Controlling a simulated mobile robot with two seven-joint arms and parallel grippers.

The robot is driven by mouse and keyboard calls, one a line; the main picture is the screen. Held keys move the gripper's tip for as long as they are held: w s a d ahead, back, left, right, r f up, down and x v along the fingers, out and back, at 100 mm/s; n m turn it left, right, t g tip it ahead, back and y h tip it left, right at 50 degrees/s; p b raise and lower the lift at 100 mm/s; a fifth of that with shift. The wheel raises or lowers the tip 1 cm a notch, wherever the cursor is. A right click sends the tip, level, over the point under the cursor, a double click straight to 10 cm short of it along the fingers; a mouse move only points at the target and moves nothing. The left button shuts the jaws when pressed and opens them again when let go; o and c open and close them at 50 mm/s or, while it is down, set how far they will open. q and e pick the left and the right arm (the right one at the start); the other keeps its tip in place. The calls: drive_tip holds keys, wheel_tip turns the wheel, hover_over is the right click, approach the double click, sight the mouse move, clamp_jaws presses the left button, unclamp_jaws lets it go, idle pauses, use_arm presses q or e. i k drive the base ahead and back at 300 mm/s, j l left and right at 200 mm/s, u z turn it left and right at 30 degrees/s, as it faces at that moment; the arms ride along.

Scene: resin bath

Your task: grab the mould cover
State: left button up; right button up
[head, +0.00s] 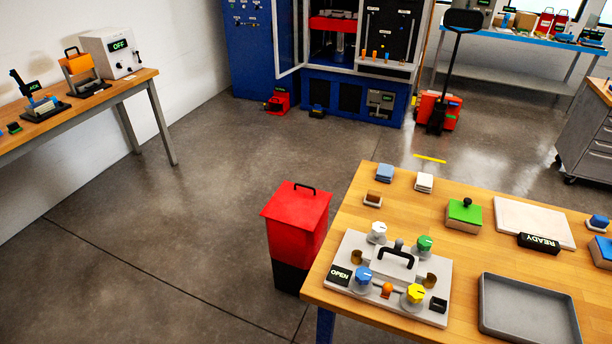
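A pale grey fixture (346,257) lies flat at the left end of the wooden table. A light block with a black arched handle (396,262) sits in its middle; it looks like the mould cover, but no label confirms this. A green-topped block with a black knob (463,214) stands farther back on the table. Neither of my grippers is in view.
The wooden table (420,199) also bears a grey tray (528,312), a pale board (533,220) with a READY sign, and several small blocks. A red bin (298,220) stands on the floor at its left. Open floor lies beyond.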

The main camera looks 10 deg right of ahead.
sight(399, 269)
drive_tip(key=z, duration=1)
